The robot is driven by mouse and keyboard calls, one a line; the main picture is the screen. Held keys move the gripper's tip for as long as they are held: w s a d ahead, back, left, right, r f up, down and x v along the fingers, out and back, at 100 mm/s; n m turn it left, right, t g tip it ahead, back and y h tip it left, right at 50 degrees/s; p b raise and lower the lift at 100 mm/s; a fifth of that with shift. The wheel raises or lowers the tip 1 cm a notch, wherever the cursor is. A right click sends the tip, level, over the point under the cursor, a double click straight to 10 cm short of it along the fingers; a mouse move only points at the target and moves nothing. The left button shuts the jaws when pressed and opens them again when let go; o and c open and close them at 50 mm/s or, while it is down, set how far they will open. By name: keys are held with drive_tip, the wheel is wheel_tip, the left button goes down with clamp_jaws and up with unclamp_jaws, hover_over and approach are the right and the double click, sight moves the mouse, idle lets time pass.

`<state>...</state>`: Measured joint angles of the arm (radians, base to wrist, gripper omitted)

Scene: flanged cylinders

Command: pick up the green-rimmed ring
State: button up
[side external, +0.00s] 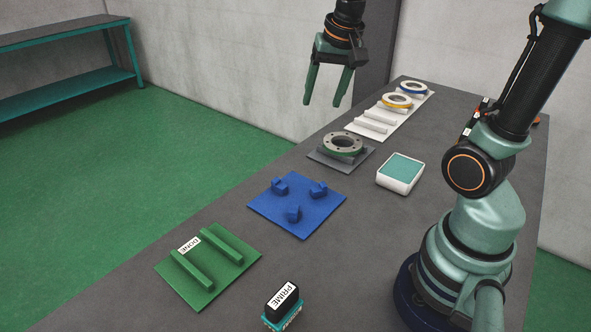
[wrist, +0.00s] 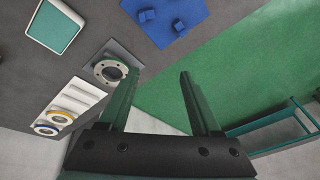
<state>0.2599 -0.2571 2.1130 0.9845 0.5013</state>
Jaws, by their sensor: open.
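The green-rimmed ring (side external: 343,143) is a grey flanged ring with bolt holes and a green edge. It sits on a small grey plate (side external: 325,158) near the middle of the table. In the wrist view the ring (wrist: 110,70) shows left of my left finger, its hole facing up. My gripper (side external: 328,103) is open and empty, raised above and behind the ring and apart from it. In the wrist view both green fingers of my gripper (wrist: 157,82) are spread with nothing between them.
A white rack (side external: 372,122) holds a yellow-rimmed ring (side external: 397,101) and a blue-rimmed ring (side external: 411,90). A blue plate (side external: 297,210) with blue blocks, a green plate marked DONE (side external: 208,265), a teal-topped white box (side external: 400,172) and a PRIME stamp (side external: 283,305) stand on the table.

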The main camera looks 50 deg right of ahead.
drive_tip(key=w+d+f+m+g, duration=0.2)
drive_tip(key=w+d+f+m, duration=0.15)
drive_tip(key=d+m, duration=0.4)
drive_tip(key=m+g, duration=0.1)
drive_tip(key=m, duration=0.5)
approach(352, 148)
drive_tip(key=shift+y, duration=0.4)
wheel_tip(352, 148, down, 8)
drive_tip(key=shift+d+f, duration=0.2)
clamp_jaws()
drive_tip(key=shift+r, duration=0.1)
drive_tip(key=shift+w+d+r, duration=0.1)
drive_tip(key=shift+w, duration=0.05)
